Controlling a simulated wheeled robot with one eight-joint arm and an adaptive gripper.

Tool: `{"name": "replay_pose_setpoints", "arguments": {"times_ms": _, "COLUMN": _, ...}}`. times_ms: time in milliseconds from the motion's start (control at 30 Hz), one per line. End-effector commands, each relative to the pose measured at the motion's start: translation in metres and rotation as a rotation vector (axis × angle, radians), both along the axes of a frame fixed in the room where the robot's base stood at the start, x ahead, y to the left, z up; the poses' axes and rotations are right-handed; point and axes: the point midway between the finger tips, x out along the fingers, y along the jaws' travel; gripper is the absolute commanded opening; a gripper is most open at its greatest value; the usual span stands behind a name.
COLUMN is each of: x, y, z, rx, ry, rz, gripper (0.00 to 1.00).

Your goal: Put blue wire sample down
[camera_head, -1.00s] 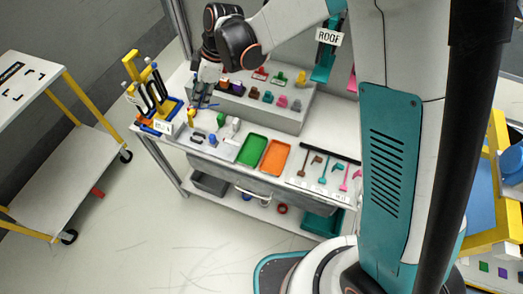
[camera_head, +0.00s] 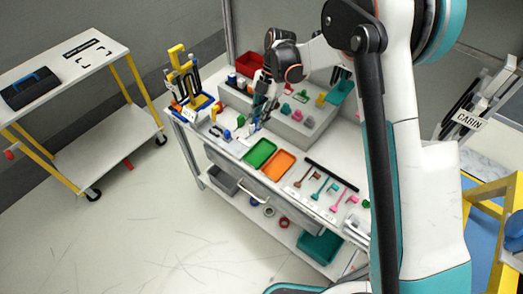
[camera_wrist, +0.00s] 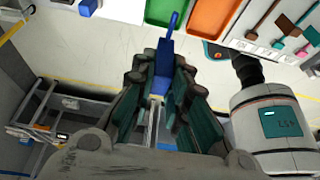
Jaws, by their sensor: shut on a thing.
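My gripper (camera_head: 260,112) hangs over the workbench, behind the green tray (camera_head: 260,153). In the wrist view my gripper (camera_wrist: 166,75) has its dark fingers closed around a blue piece, the blue wire sample (camera_wrist: 172,24), whose thin end sticks out past the fingertips. In the head view the held sample is too small to make out clearly, and I cannot tell whether it touches the bench. The green tray also shows in the wrist view (camera_wrist: 158,12), just beyond the sample's tip.
An orange tray (camera_head: 279,164) lies beside the green one. A yellow-and-blue holder with tools (camera_head: 188,90) stands at the bench's left end. Small coloured parts sit on a raised grey step (camera_head: 290,125) behind. A white cart (camera_head: 65,65) stands at left, with clear floor before it.

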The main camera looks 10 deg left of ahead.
Motion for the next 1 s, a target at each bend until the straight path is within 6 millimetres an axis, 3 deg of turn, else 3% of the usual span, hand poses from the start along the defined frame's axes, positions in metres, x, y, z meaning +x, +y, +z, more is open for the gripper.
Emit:
{"name": "replay_pose_setpoints", "arguments": {"times_ms": 100, "x": 0.0, "y": 0.0, "z": -0.033, "rx": 0.0, "ry": 0.0, "rz": -0.001, "gripper": 0.0}}
{"name": "replay_pose_setpoints", "arguments": {"times_ms": 400, "x": 0.0, "y": 0.0, "z": -0.1, "rx": 0.0, "ry": 0.0, "rz": -0.002, "gripper": 0.0}}
{"name": "replay_pose_setpoints", "arguments": {"times_ms": 767, "x": 0.0, "y": 0.0, "z": -0.129, "rx": 0.0, "ry": 0.0, "rz": -0.002, "gripper": 0.0}}
{"name": "replay_pose_setpoints", "arguments": {"times_ms": 1000, "x": 0.0, "y": 0.0, "z": -0.161, "rx": 0.0, "ry": 0.0, "rz": -0.002, "gripper": 0.0}}
